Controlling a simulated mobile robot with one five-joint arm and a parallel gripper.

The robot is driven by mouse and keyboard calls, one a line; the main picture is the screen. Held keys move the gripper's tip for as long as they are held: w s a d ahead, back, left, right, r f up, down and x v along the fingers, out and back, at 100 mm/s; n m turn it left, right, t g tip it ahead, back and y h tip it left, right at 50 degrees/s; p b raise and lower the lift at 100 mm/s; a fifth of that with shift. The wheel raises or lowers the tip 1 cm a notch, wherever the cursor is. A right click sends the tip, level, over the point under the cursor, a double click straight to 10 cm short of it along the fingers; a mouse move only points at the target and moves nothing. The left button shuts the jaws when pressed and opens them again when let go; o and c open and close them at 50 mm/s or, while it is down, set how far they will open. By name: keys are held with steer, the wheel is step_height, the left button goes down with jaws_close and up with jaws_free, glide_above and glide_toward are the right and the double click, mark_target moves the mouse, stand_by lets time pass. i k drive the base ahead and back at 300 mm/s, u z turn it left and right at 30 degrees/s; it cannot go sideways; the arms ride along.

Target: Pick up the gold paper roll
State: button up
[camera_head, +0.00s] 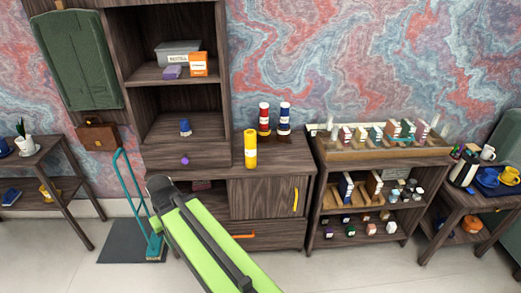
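The gold paper roll (250,148) is a yellow upright cylinder. It stands near the front edge of the dark wooden cabinet top (285,160), in the middle of the view. My green and black arm (205,240) rises from the bottom of the view, left of and below the roll, apart from it in the picture. I cannot make out the fingers of my gripper in this view.
Shelves (175,125) rise at the left of the cabinet top. A rack of small boxes (380,155) stands right. A teal broom (135,195) leans left.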

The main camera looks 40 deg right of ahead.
mark_target(250, 147)
steer(key=u, duration=0.05)
steer(key=i, duration=0.95)
steer(key=z, duration=0.05)
